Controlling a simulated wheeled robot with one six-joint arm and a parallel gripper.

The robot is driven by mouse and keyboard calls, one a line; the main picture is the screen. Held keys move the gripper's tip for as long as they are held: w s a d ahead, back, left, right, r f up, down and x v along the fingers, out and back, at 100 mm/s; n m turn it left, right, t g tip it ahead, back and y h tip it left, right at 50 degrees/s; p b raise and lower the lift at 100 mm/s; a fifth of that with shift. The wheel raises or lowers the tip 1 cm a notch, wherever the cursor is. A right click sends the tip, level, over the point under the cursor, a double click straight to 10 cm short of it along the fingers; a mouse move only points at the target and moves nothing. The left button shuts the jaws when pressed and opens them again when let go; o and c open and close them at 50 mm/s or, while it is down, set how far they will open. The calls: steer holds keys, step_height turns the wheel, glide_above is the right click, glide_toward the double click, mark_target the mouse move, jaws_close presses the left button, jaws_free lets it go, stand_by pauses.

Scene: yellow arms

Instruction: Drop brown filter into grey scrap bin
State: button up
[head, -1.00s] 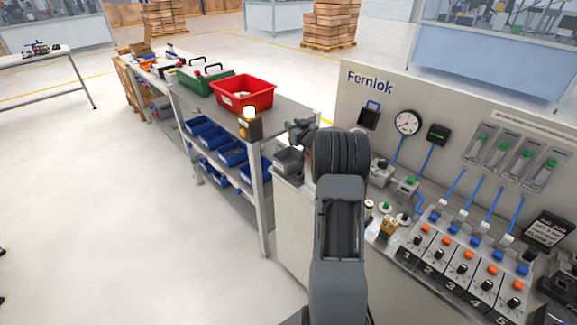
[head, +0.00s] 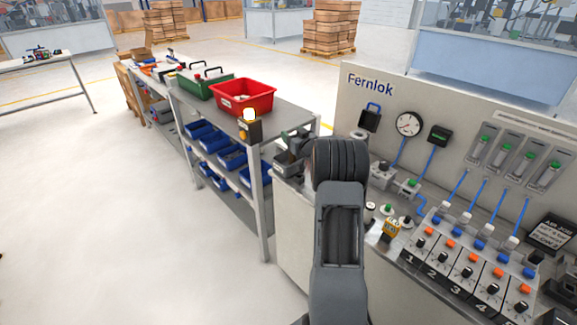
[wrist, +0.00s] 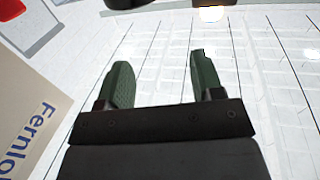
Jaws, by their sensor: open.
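My gripper (wrist: 160,62) is open in the wrist view, with two dark green fingers apart and nothing between them. In the head view, the end of my arm is mostly hidden behind its own dark wrist joint. I cannot make out a brown filter in either view.
The Fernlok panel (head: 455,110) stands right of my arm, with gauges, tubes and several valve blocks on its bench. A shelf rack at left holds a red bin (head: 243,96), a green case (head: 203,82) and blue trays (head: 215,140). A signal lamp (head: 249,122) stands at its corner.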

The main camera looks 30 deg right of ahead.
steer(key=shift+s, duration=0.1)
steer(key=s+b, duration=0.2)
steer(key=s, duration=1.1)
steer(key=shift+s+a, duration=0.35)
steer(key=shift+w, duration=0.1)
steer(key=s+a+r+m+g+h+p, duration=0.1)
steer(key=a+r+g+h, duration=0.15)
steer(key=a, duration=0.45)
steer(key=s+a+r+m+g+h, duration=0.1)
steer(key=s+a+g, duration=0.1)
steer(key=a+g, duration=0.35)
steer(key=s+a+f+n+g+y, duration=0.2)
steer(key=s+a+g, duration=0.4)
steer(key=s+a, duration=1.2)
steer(key=f+y+p, duration=0.1)
steer(key=y, duration=0.1)
steer(key=shift+a+n+y, duration=0.2)
steer(key=shift+n+y, duration=0.15)
steer(key=shift+n, duration=0.05)
